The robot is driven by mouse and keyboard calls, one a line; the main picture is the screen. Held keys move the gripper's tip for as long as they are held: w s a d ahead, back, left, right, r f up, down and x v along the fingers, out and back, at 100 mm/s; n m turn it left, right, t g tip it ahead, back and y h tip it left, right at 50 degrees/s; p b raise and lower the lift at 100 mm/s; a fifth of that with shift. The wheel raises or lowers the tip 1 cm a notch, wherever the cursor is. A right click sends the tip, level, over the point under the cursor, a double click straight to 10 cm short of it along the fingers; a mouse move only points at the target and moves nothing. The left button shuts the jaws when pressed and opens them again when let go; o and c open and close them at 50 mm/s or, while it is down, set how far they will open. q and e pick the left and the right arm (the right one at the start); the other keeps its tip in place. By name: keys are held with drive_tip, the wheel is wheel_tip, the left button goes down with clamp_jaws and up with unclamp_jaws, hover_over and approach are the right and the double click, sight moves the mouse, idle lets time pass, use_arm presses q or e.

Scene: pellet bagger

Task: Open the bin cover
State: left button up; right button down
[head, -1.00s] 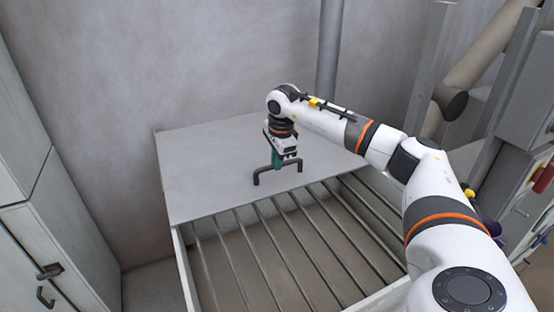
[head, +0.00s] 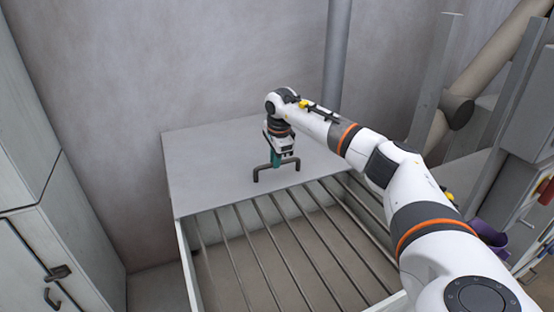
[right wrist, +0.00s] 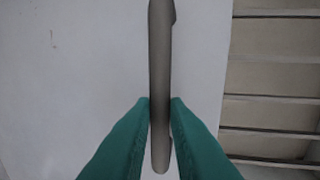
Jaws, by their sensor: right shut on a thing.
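The bin cover (head: 225,160) is a flat grey panel lying over the back part of the bin (head: 188,262). The front part of the bin is uncovered and shows a grate of bars (head: 262,245). A dark bar handle (head: 262,172) stands on the cover near its front edge. My right gripper (head: 278,164) is over the handle with its green fingers shut on it. In the right wrist view the fingers (right wrist: 160,120) press on both sides of the handle (right wrist: 160,60), with the pale cover beneath. My left gripper is out of view.
Grey cabinets (head: 60,230) with dark handles stand at the left. A grey vertical pipe (head: 337,60) runs down the wall behind the bin. Posts, a slanted pipe (head: 485,70) and a control box (head: 530,150) are at the right, with a purple object (head: 490,236) near my arm.

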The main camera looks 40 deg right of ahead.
drive_tip(key=c, duration=1.4)
unclamp_jaws()
wheel_tip(320, 180, up, 12)
drive_tip(key=s, duration=0.2)
drive_tip(key=shift+a+b, duration=0.35)
drive_tip(key=shift+s, duration=0.1)
